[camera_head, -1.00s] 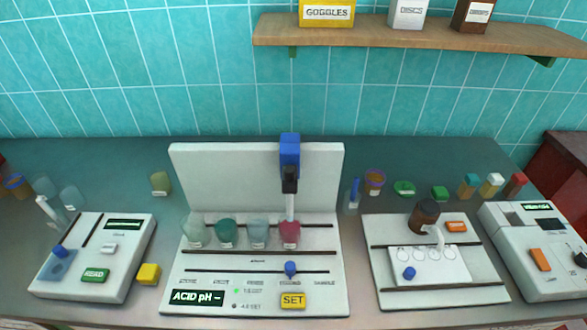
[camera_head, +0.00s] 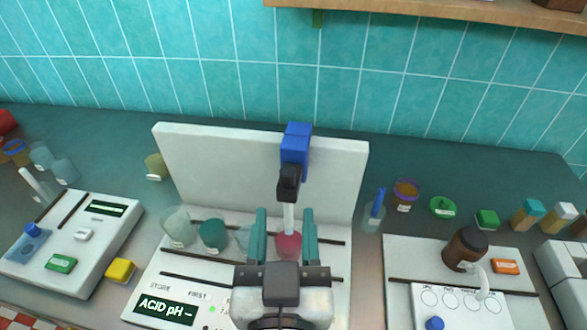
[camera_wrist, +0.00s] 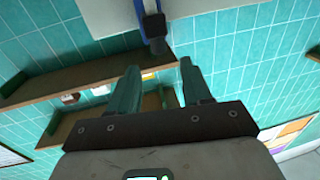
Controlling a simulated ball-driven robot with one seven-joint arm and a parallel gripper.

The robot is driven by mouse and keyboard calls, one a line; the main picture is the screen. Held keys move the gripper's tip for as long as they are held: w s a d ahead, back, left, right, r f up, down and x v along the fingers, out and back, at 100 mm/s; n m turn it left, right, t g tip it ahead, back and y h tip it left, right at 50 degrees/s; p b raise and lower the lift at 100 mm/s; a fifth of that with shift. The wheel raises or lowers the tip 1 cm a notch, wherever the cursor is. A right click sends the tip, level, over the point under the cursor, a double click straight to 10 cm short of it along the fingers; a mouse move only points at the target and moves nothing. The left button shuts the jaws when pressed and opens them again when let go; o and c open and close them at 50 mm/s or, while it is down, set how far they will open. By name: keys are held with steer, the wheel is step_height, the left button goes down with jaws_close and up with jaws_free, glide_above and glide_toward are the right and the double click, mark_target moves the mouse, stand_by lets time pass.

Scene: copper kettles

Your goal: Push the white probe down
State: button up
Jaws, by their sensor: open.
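The white probe (camera_head: 289,217) hangs upright under a black holder (camera_head: 289,183) and a blue block (camera_head: 296,148) at the white back panel of the pH station. Its lower end meets the pink-red cup (camera_head: 288,245); I cannot tell how deep it reaches. My gripper (camera_head: 284,212) is open and empty, with its teal fingers standing on either side of the probe in the head picture. The depth between fingers and probe is unclear. In the wrist view the black holder (camera_wrist: 155,27) shows just beyond the open fingertips (camera_wrist: 159,68).
Glass cups, one of them dark teal (camera_head: 214,234), stand left of the probe. A white device (camera_head: 90,235) and a yellow block (camera_head: 120,270) are at the left. A plate with a brown bottle (camera_head: 463,248) is at the right. A wooden shelf (camera_head: 440,10) hangs above.

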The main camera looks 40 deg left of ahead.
mark_target(287, 181)
steer(key=p+x, duration=0.1)
steer(key=x, duration=0.8)
steer(key=shift+w+a, duration=0.1)
steer(key=shift+w, duration=0.2)
steer(key=shift+c, duration=0.4)
jaws_close()
